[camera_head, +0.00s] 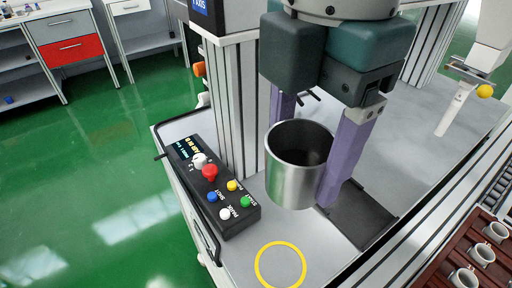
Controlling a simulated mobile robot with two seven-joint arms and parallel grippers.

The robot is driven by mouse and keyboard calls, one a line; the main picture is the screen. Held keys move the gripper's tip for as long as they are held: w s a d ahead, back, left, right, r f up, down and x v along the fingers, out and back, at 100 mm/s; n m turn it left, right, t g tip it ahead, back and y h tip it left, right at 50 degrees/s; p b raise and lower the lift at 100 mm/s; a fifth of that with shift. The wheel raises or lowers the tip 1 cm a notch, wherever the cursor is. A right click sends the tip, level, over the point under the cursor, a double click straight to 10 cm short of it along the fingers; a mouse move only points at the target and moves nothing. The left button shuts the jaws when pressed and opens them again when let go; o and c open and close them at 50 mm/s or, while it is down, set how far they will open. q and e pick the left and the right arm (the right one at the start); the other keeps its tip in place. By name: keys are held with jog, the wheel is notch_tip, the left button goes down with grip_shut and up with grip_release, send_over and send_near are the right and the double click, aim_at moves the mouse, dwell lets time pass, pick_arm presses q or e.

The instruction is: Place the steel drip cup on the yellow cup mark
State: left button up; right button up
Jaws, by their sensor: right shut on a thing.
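The steel drip cup (292,182) is upright and open at the top, with a dark inside. My right gripper (304,165) comes down from above, its purple fingers on either side of the cup and shut on it. The far finger's lower part is hidden behind the cup. The yellow cup mark (280,265) is a ring on the grey worktop, below the cup in the picture and uncovered. The cup appears to be above the worktop, though its exact height is hard to tell. My left gripper is not in view.
A black control box (212,188) with coloured buttons stands left of the cup, beside a metal post (235,100). A dark square plate (358,216) lies right of the cup. A brown tray (455,246) with several small pots is at lower right. The worktop around the ring is clear.

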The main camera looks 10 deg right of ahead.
notch_tip(320, 180, down, 16)
jog(key=b, duration=0.3)
jog(key=shift+s+f, duration=0.1)
jog(key=shift+f, duration=0.05)
jog(key=shift+f+b, duration=0.45)
jog(key=shift+f, duration=1.45)
jog(key=shift+f, duration=0.15)
jog(key=o, duration=1.4)
